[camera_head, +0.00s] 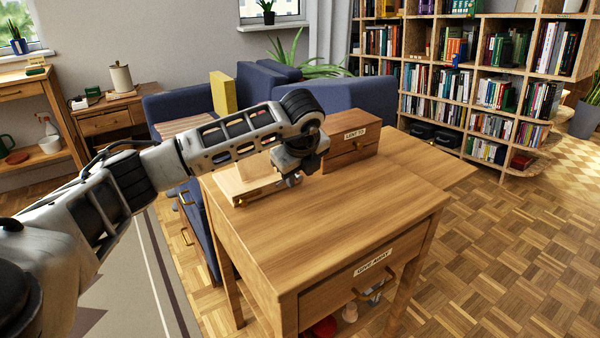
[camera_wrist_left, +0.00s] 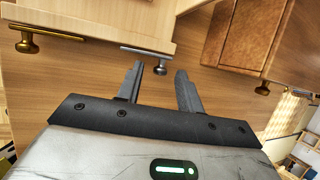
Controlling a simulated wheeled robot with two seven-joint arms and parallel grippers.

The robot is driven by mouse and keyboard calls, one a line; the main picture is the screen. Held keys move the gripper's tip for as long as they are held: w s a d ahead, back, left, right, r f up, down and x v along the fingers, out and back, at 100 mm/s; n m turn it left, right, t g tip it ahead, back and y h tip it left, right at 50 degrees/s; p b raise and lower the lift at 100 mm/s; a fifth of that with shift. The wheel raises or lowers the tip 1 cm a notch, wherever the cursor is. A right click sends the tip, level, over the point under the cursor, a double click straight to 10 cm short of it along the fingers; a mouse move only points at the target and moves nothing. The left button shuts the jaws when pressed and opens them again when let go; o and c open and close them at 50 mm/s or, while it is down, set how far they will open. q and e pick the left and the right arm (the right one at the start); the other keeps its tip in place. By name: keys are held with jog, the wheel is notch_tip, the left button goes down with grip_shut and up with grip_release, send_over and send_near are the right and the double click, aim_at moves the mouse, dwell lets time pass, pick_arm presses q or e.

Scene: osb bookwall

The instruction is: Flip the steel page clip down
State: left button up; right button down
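The steel page clip (camera_wrist_left: 148,49) is a thin grey bar with a small stem, on the front edge of a pale wooden stand (camera_wrist_left: 100,12) in the left wrist view. A similar brass clip (camera_wrist_left: 27,45) is at the left of the same edge. The stand (camera_head: 252,191) also shows on the desk in the head view, partly behind my arm. My left gripper (camera_wrist_left: 160,82) is open and empty, its two fingers pointing at the steel clip's area. Whether a finger touches the clip I cannot tell. In the head view the left gripper (camera_head: 292,180) hangs over the stand's right end.
A brown wooden box (camera_head: 350,146) with a label stands just right of my left gripper; its brass knob (camera_wrist_left: 263,88) shows in the wrist view. The desk top (camera_head: 345,210) in front is clear. A blue sofa (camera_head: 350,95) and bookshelves (camera_head: 480,90) are behind.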

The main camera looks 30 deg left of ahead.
pick_arm(q)
grip_shut()
jog(key=shift+w+d+f+g+p, duration=0.2)
jog(key=shift+w+g+p, duration=0.1)
jog(key=shift+g+p, duration=0.55)
jog(key=shift+f+g+y, duration=0.15)
jog(key=shift+g+y, duration=0.15)
jog(key=shift+g, duration=0.05)
jog(key=shift+w+f+m+p, duration=0.1)
jog(key=shift+f+m+p, duration=0.1)
jog(key=shift+m+p, duration=0.1)
pick_arm(e)
jog(key=r, duration=0.2)
jog(key=d+r, duration=0.1)
jog(key=shift+s+r+t, duration=0.25)
jog(key=shift+r+t, duration=0.05)
jog(key=shift+t, duration=0.1)
jog(key=shift+f, duration=0.2)
pick_arm(q)
grip_release()
pick_arm(e)
jog(key=shift+f, duration=0.1)
